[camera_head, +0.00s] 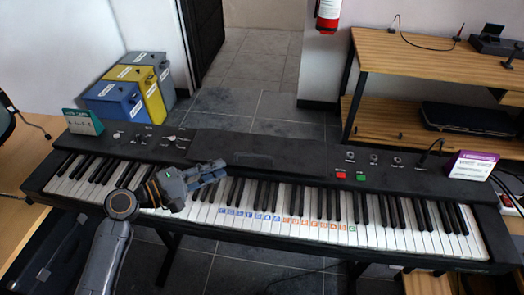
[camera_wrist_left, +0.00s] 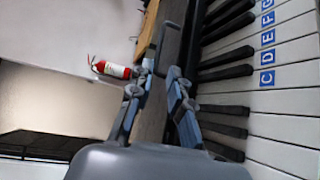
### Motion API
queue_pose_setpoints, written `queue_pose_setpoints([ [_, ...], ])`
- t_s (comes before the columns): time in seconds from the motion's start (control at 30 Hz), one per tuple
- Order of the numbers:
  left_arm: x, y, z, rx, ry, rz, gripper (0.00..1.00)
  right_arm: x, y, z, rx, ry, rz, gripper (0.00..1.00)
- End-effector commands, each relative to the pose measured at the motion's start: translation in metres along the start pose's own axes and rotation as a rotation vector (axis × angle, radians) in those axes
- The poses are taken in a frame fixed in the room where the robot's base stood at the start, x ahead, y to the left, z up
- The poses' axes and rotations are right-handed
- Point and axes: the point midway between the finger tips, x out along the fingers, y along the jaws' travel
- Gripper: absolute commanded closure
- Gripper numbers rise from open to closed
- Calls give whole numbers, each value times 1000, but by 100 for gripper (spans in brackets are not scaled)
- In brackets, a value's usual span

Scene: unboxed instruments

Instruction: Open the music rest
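A dark keyboard (camera_head: 350,193) stands across the head view. The music rest (camera_head: 255,149) looks like the dark panel lying flat on its top, behind the middle keys. My left gripper (camera_head: 220,168) is just in front of that panel's left part, above the white and black keys. In the left wrist view its two fingers (camera_wrist_left: 162,72) are apart with nothing held between them. I cannot tell whether a finger touches the keyboard. The keys (camera_wrist_left: 260,100) fill the right side of that view. My right gripper is in neither view.
A green card (camera_head: 83,122) stands at the keyboard's left end and a purple-white card (camera_head: 473,165) at its right end. Knobs and buttons (camera_head: 350,175) flank the panel. Bins (camera_head: 130,88) stand behind left, a wooden desk (camera_head: 430,60) behind right. A fire extinguisher (camera_wrist_left: 112,69) hangs beyond.

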Motion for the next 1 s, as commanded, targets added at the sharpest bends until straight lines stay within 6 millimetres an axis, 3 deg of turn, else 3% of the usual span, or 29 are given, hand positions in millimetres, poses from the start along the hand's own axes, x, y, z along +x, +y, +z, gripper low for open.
queue_pose_setpoints([
  [0.3, 66, 3, 1, -1, -3, 1, 81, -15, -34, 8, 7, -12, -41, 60],
  [0.5, 103, 2, 2, 0, -3, -1, 81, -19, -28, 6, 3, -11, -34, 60],
  [0.7, 122, 0, 1, 1, -1, -2, 81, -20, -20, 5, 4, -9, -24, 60],
  [1.0, 126, -1, 1, 3, -1, -3, 81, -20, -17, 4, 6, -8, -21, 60],
])
